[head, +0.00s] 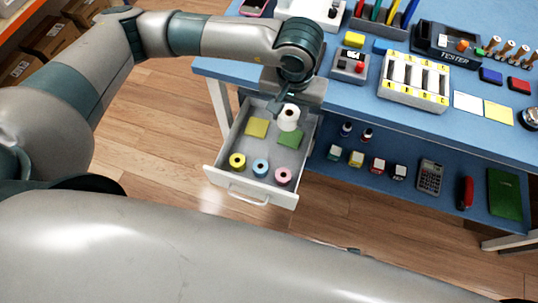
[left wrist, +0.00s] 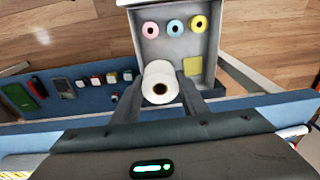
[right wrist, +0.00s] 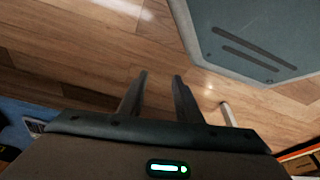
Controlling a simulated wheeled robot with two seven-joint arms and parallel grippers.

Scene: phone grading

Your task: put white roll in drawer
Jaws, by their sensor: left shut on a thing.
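The white roll (head: 288,119) is upright at the back of the open grey drawer (head: 225,156) under the blue desk, as the head view shows it. My left gripper (head: 287,104) reaches down over the drawer and is shut on the roll. In the left wrist view the roll (left wrist: 160,84) sits between the two fingers, its top hole facing the camera. I cannot tell whether its base touches the drawer floor. My right gripper (right wrist: 160,80) shows only in the right wrist view, open and empty above the wooden floor, away from the drawer.
The drawer holds a yellow roll (head: 237,161), a blue roll (head: 260,168), a pink roll (head: 283,176), a yellow pad (head: 257,127) and a green pad (head: 291,139). The desk edge (head: 405,127) is close to my left gripper. A lower shelf with a calculator (head: 430,177) stands right of the drawer.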

